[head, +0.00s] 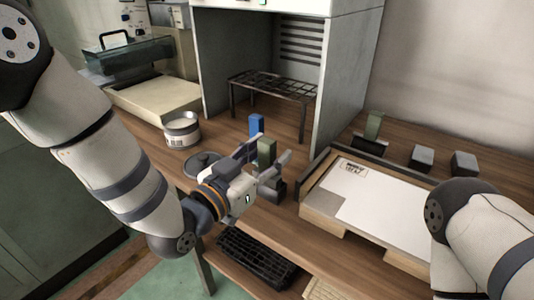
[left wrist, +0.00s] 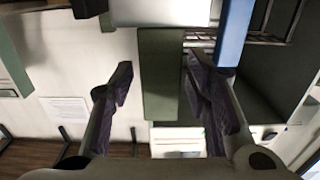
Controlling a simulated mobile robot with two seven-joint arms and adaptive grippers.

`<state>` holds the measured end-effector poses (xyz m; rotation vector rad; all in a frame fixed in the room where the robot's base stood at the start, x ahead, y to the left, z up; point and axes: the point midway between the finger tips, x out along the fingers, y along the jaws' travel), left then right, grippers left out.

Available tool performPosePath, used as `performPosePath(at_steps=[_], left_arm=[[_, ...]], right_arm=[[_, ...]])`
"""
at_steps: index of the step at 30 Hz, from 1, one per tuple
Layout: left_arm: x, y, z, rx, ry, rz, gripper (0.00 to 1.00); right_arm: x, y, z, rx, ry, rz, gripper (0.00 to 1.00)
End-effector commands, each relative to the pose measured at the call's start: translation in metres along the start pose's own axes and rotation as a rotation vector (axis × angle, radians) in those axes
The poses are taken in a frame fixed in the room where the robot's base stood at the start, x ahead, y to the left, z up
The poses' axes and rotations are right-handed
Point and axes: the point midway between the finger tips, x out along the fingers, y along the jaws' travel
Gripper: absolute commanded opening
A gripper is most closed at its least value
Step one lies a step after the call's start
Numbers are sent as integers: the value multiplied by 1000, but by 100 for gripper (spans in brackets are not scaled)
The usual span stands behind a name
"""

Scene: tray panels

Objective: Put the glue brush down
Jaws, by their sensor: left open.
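A green upright block-like handle (head: 266,151), which may be the glue brush, stands between the fingers of my left gripper (head: 262,167). In the left wrist view the green handle (left wrist: 161,75) lies between the two open fingers (left wrist: 162,92), with a gap on either side. Its lower end is hidden in the head view, and I see no bristles. A blue handle (head: 256,124) stands just behind it and also shows in the left wrist view (left wrist: 234,32). My right arm comes in at the right edge, but its gripper is out of view.
A tray panel with a white label sheet (head: 372,196) lies on the right. A wire rack (head: 273,87) stands in the booth behind. Small blocks (head: 422,157) stand at the back right.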

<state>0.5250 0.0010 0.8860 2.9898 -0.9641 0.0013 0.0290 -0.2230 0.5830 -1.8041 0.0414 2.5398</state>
Motion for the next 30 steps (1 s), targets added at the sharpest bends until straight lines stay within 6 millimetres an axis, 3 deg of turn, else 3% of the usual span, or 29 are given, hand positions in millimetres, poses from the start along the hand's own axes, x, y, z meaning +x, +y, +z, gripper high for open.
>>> performPosePath(at_steps=[5,15,18,25,26,28,29,30], left_arm=[[-10,0,-4,1,-2,-1,44],[-93,0,-4,-2,-1,-2,44],[-109,0,-3,0,-1,0,44],[-121,0,-2,-2,-3,-1,44],[-122,0,2,-6,-17,-3,44],[-130,0,33,-36,-120,-19,44],[-138,0,56,-60,-197,-31,44],[-154,2,94,-101,-332,-54,44]], right_arm=[[-3,0,-1,0,7,0,40],[-10,0,-4,0,26,-1,40],[-10,0,-5,1,26,-1,40],[-11,0,-5,1,26,-1,40],[-11,0,-5,1,26,-1,40],[-10,0,-5,1,26,-1,40],[-10,0,-5,1,26,-1,40],[-10,0,-5,1,26,-1,40]])
